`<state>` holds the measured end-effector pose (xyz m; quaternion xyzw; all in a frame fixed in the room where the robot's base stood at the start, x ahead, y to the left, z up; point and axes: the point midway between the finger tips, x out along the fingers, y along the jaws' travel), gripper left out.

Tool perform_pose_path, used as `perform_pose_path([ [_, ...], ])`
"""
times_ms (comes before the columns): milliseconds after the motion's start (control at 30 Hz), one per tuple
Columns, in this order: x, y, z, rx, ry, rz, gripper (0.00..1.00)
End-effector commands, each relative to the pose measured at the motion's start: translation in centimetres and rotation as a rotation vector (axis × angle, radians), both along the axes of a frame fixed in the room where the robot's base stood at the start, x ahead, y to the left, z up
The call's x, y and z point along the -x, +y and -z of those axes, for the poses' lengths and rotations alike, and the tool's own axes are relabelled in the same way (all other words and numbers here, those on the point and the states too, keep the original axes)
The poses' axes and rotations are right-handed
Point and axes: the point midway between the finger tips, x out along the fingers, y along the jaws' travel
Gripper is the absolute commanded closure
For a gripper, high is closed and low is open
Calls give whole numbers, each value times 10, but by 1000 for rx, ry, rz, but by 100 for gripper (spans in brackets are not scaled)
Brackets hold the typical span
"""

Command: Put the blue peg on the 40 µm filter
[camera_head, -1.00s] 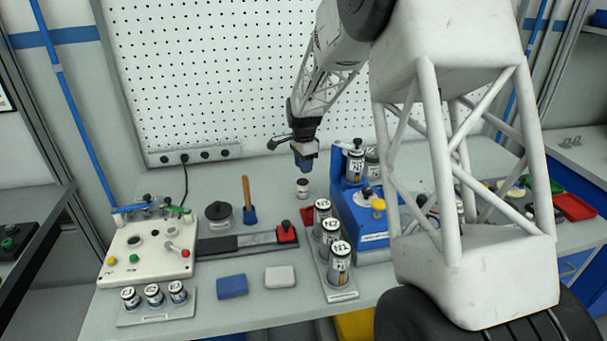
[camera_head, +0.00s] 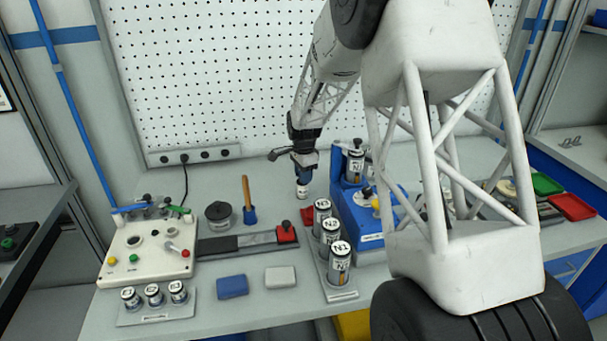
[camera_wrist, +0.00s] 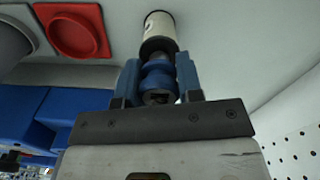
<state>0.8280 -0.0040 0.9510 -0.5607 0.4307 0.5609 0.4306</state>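My gripper (camera_head: 303,172) points down at the back of the bench, left of the blue machine. In the wrist view its two blue fingers (camera_wrist: 157,85) are closed around the sides of a blue peg (camera_wrist: 157,77). A small white cylinder with a dark end (camera_wrist: 159,29) lies straight beyond the peg. In the head view this white cylinder (camera_head: 302,192) stands upright on the bench directly under the gripper. The peg's tip is at or very close to its dark end; I cannot tell whether they touch. No 40 µm marking is legible on it.
A blue machine (camera_head: 363,228) stands right of my gripper, and a rack of several labelled canisters (camera_head: 338,294) stands in front. A red square piece (camera_wrist: 74,32) lies near the white cylinder.

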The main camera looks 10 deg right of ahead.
Motion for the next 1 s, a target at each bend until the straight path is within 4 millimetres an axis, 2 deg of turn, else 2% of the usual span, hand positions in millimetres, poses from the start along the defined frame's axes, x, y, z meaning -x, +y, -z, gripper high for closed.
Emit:
perform_pose_path([
  [33,0,0,0,0,0,0,60],
  [167,0,0,0,0,0,0,41],
  [633,0,0,-6,0,-1,0,41],
  [867,-1,0,-29,0,-3,0,41],
  [1000,-1,0,-51,0,-4,0,41],
])
